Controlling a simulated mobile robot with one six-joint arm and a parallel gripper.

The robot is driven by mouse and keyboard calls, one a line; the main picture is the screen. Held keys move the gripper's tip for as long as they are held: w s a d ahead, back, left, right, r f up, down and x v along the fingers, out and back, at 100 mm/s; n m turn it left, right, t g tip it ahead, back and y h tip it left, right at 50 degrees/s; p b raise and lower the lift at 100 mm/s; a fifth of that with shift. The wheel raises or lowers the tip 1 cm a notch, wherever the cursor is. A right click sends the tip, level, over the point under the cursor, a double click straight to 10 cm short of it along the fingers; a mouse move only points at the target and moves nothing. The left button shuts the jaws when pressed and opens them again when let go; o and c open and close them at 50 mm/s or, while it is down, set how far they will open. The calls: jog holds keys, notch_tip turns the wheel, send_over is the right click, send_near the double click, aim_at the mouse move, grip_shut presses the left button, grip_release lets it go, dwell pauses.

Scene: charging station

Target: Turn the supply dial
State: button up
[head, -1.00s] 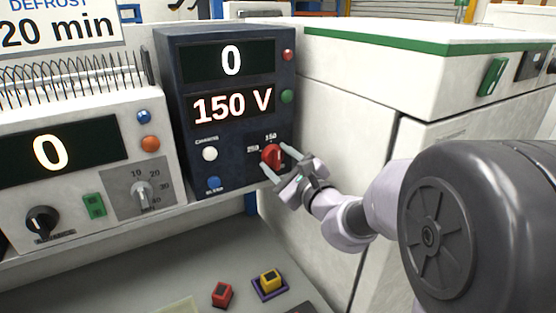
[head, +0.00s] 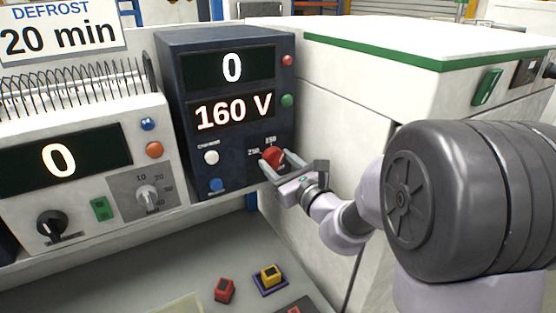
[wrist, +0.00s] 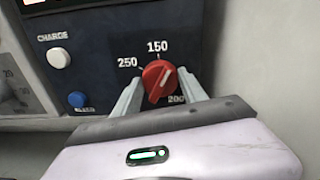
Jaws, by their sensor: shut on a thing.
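The red supply dial (head: 272,156) is at the lower right of the dark blue supply unit's front (head: 237,160). The unit's lower display (head: 234,112) reads 160 V and its upper display (head: 231,66) reads 0. My gripper (head: 277,161) is shut on the dial, one finger on each side. In the wrist view the dial (wrist: 159,83) sits between the fingers, with its white mark slanted.
A white CHARGE button (head: 211,157) and a blue button (head: 216,185) lie left of the dial. A white cabinet (head: 315,130) stands close on the right. Red (head: 225,290) and yellow (head: 270,276) buttons are on the bench below.

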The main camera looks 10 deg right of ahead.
dwell(0.3)
jog(key=o, duration=1.4)
jog(key=shift+c, duration=0.2)
jog(key=shift+s, duration=0.1)
jog(key=b+v, duration=0.9)
jog(key=v, duration=0.8)
jog(key=shift+s, duration=0.1)
